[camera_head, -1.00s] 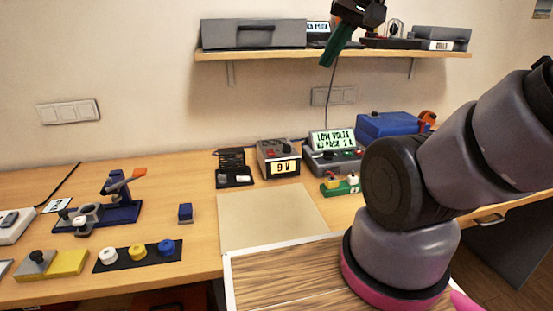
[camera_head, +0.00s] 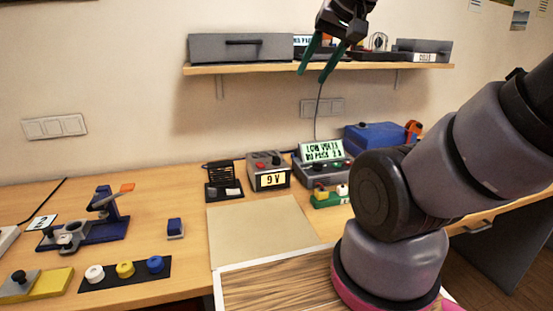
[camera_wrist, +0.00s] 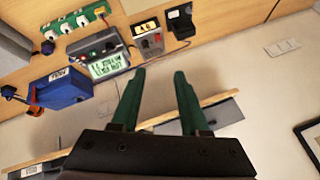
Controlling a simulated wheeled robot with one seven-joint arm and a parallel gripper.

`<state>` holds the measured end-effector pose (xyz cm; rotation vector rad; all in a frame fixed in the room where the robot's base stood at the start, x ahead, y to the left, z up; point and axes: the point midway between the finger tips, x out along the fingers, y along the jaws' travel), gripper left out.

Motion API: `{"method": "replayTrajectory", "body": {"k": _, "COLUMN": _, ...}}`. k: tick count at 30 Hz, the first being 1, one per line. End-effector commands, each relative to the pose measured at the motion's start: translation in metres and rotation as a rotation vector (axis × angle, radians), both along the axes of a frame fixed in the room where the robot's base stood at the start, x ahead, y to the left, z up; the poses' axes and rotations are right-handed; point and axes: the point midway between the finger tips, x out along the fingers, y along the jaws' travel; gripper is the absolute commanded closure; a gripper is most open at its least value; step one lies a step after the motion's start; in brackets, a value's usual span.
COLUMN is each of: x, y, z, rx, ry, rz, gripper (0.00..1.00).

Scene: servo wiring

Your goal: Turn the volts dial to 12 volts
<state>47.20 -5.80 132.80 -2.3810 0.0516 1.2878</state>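A small grey power supply (camera_head: 268,172) stands at the back of the table, with a lit display reading 9 V. Its top carries a red button (camera_head: 260,166) and a dark knob (camera_head: 276,160); which way the knob points is too small to tell. The supply also shows upside down near the top of the wrist view (camera_wrist: 148,38). My gripper (camera_head: 315,73) is high in front of the wall shelf, above and well apart from the supply. Its two green fingers are spread with nothing between them, as the wrist view also shows (camera_wrist: 159,76).
Right of the supply is a grey tester (camera_head: 321,165) with a LOW VOLTS screen, then a blue box (camera_head: 372,137). A black stand (camera_head: 223,180) is close on its left. The shelf (camera_head: 340,68) overhangs behind. The beige mat (camera_head: 255,235) in front is clear.

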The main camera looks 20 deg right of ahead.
Motion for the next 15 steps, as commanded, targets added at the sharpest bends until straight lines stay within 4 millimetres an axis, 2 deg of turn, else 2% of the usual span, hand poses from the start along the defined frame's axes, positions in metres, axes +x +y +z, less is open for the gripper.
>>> {"method": "replayTrajectory", "body": {"k": 4, "x": 0.026, "y": -0.001, "z": -0.001, "rx": -0.03, "ry": 0.05, "rz": 0.049, "gripper": 0.51}}
{"method": "replayTrajectory", "body": {"k": 8, "x": 0.066, "y": -0.003, "z": -0.008, "rx": -0.08, "ry": 0.115, "rz": 0.125, "gripper": 0.51}}
{"method": "replayTrajectory", "body": {"k": 15, "x": 0.144, "y": -0.005, "z": -0.042, "rx": -0.175, "ry": 0.24, "rz": 0.283, "gripper": 0.51}}
